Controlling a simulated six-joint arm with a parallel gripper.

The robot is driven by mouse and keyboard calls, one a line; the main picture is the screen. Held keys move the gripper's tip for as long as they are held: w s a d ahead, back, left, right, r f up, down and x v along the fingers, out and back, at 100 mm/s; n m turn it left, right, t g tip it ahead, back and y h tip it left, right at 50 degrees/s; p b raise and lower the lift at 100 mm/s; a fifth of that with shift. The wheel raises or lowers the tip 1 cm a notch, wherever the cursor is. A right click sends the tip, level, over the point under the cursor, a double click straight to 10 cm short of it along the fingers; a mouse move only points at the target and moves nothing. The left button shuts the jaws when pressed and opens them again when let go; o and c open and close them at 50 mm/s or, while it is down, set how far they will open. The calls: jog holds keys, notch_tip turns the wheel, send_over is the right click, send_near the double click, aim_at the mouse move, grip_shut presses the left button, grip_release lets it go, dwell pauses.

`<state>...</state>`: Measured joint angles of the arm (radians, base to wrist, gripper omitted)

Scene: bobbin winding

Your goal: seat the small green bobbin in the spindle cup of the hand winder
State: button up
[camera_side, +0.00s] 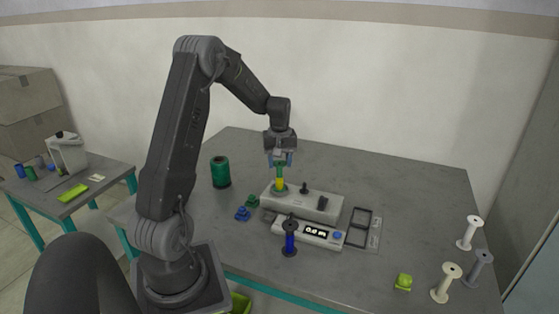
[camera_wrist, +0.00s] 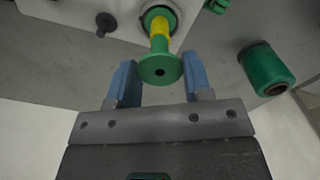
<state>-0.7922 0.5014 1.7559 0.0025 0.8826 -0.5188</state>
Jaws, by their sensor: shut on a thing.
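The small green bobbin (camera_side: 280,183), wound with yellow thread, stands about upright at the spindle cup (camera_side: 279,191) on the left end of the hand winder (camera_side: 312,204). My gripper (camera_side: 280,163) is above the cup and shut on the bobbin's upper end. In the wrist view the bobbin's green flange (camera_wrist: 160,70) is between the two blue fingers of my gripper (camera_wrist: 159,62). Its yellow winding (camera_wrist: 159,27) points toward the cup on the winder (camera_wrist: 75,10). The bobbin's lower end is at the cup's opening; I cannot tell how deep it sits.
A large green spool (camera_side: 220,172) stands left of the winder. Small blue (camera_side: 243,213) and green (camera_side: 252,201) pieces lie nearby. A blue bobbin (camera_side: 290,242) stands in front, beside a display unit (camera_side: 310,233). Empty spools (camera_side: 446,283) stand at right. The back of the table is clear.

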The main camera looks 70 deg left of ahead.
jog(key=o, duration=0.8)
jog(key=shift+r, duration=0.1)
jog(key=shift+r, duration=3.4)
